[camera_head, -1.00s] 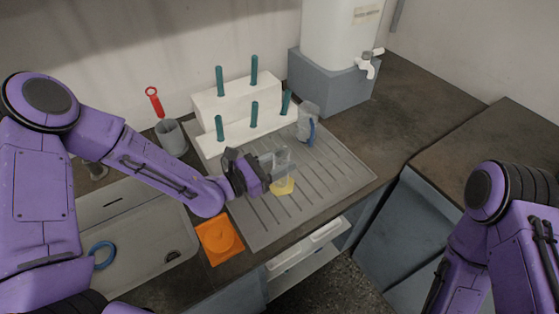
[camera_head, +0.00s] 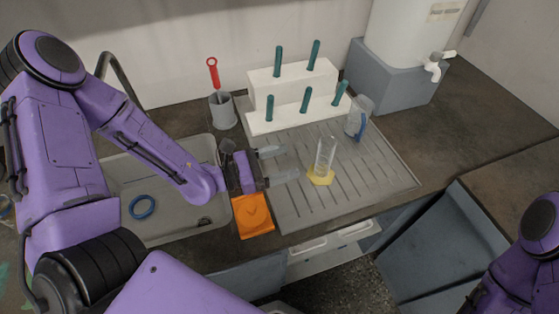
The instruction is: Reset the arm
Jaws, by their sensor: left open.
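My left gripper (camera_head: 279,165) is open and empty over the left part of the grey ridged drainboard. Its fingers point right, toward a clear glass cylinder (camera_head: 325,155) with a yellow base (camera_head: 321,177). The cylinder stands upright on the drainboard (camera_head: 370,185), a gap away from the fingertips. My right arm (camera_head: 535,260) shows only in part at the lower right corner, and its gripper is out of view.
A white rack (camera_head: 292,85) with teal pegs stands behind. A clear jug (camera_head: 359,117) with a blue handle is right of it. A grey cup (camera_head: 222,110) with a red-handled tool, an orange block (camera_head: 253,215), and a sink (camera_head: 170,215) holding a blue ring (camera_head: 142,207) are left.

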